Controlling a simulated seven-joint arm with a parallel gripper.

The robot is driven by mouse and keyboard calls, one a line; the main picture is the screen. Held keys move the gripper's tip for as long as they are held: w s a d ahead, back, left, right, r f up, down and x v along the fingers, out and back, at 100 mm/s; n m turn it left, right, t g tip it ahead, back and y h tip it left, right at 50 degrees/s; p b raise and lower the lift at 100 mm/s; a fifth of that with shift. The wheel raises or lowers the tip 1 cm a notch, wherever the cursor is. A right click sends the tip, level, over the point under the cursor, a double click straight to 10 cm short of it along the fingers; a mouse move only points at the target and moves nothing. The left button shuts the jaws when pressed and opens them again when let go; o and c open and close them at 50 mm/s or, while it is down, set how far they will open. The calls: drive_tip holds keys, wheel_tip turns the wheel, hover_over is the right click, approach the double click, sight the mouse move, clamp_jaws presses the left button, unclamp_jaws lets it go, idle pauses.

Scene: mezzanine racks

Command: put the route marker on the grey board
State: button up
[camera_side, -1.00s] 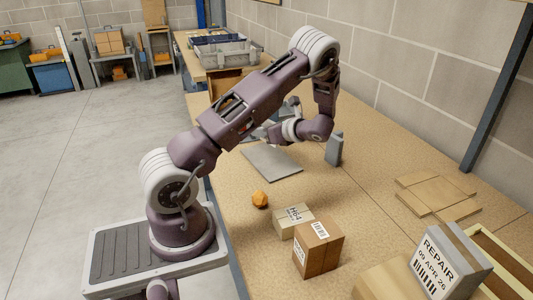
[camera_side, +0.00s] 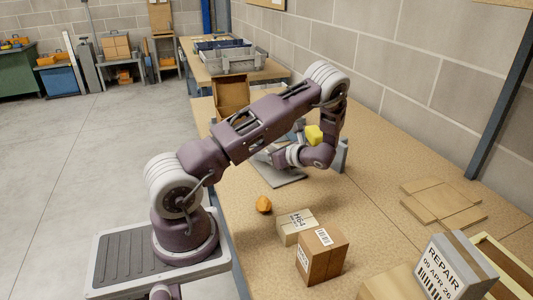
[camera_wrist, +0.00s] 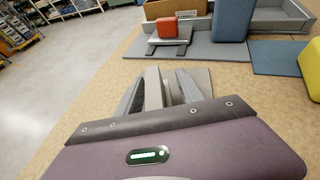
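The grey board (camera_side: 290,178) lies flat on the bench, partly hidden by my arm; it also seems to show behind the fingers in the wrist view (camera_wrist: 203,80). I cannot tell for sure which object is the route marker. A small orange lump (camera_side: 264,204) lies on the bench in front of the board. A yellow block (camera_side: 314,135) shows past my wrist, and a yellow piece (camera_wrist: 311,70) shows at the right edge of the wrist view.
A red block (camera_wrist: 167,27) sits on a grey stand, beside a blue upright block (camera_wrist: 232,20). A grey block (camera_side: 342,155) stands right of my wrist. Two cartons (camera_side: 322,256) (camera_side: 296,227) stand near the front. The bench right of centre is clear up to flat wooden panels (camera_side: 443,203).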

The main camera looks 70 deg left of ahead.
drive_tip(key=shift+r, duration=0.2)
drive_tip(key=v, duration=1.1)
drive_tip(key=shift+w+d, duration=0.1)
drive_tip(key=shift+w, duration=0.05)
drive_tip(key=s+d+r+n+t+h, duration=0.2)
drive_tip(key=s+d+r+n+h, duration=0.2)
drive_tip(key=d+r, duration=0.35)
drive_tip(key=s+d+r+n+t+h, duration=0.3)
drive_tip(key=s+d+r+n+h, duration=0.1)
drive_tip(key=d+r, duration=0.4)
drive_tip(key=s+d+r+n+t+h, duration=0.4)
drive_tip(key=s+d, duration=0.6)
drive_tip(key=d, duration=0.3)
drive_tip(key=shift+n+t, duration=0.7)
drive_tip(key=shift+t, duration=0.1)
